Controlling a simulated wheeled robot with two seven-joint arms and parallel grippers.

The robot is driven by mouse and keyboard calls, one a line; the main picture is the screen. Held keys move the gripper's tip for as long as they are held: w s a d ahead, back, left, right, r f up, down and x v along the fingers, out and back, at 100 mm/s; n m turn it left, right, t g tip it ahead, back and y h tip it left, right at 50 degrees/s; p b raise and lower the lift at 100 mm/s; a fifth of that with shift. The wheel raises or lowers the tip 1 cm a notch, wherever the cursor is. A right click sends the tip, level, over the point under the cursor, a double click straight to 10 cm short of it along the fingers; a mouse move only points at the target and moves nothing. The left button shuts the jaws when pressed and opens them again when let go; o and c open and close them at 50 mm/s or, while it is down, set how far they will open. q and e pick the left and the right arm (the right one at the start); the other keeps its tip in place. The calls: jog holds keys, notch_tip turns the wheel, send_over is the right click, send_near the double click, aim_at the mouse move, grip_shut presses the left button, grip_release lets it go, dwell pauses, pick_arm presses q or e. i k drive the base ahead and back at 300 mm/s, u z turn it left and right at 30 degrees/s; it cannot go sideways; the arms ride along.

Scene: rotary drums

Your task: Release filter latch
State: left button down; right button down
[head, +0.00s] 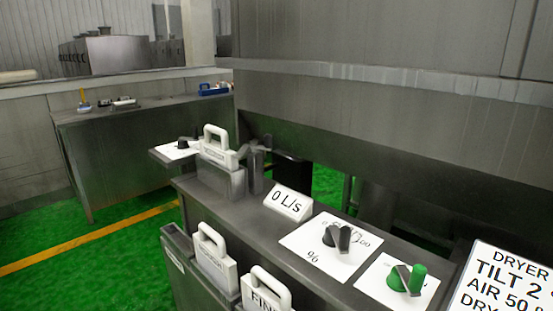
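A white filter cassette (216,150) with a loop handle sits upright in a grey metal holder (220,179) on the far end of the grey console. A dark grey upright post with a lever-like top (256,160) stands just right of the holder. A small black knob (183,143) on a white plate is left of the cassette. I cannot tell which of these parts is the filter latch, or whether it is fastened. Neither of my grippers shows in the head view.
More white handled cassettes, one (212,258) and one marked "FIN..." (262,290), sit in a front rack. The console has a "0 L/s" sign (288,203), a black percent dial (337,238) and a green-and-grey knob (408,280). A large steel housing (400,120) overhangs behind.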

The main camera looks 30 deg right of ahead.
aim_at(255, 147)
jog(key=u, duration=1.2)
jog(key=i, duration=0.5)
jog(key=z, duration=1.3)
